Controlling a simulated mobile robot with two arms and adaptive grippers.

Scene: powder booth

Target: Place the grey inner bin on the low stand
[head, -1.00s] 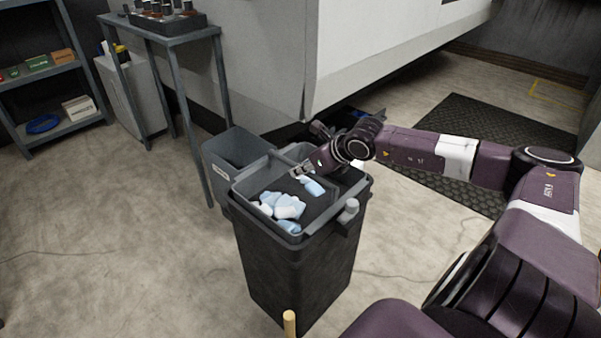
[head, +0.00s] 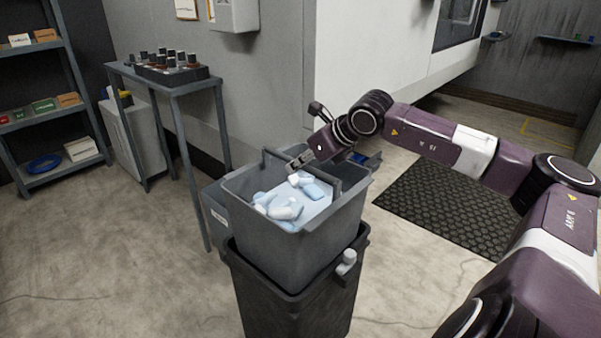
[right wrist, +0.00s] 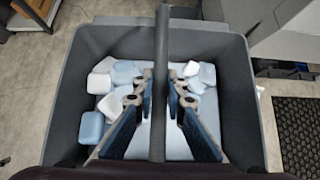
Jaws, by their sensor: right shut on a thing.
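The grey inner bin (head: 295,245) holds several white and pale blue pieces. It is raised, with its lower part at the mouth of the black outer bin (head: 300,305). My right gripper (head: 297,163) is shut on the bin's handle bar (right wrist: 161,60). In the right wrist view, the fingers (right wrist: 160,105) sit on both sides of the bar, above the pieces inside the bin (right wrist: 65,100). The bin looks roughly level. I cannot make out a low stand in these views. My left gripper is not in view.
A grey container with a label (head: 217,218) stands close behind the bin on the left. A tall narrow table (head: 165,80) carries a tray of dark-capped items (head: 170,72). Shelves (head: 45,115) stand far left. A black mat (head: 450,205) lies right; floor at left is clear.

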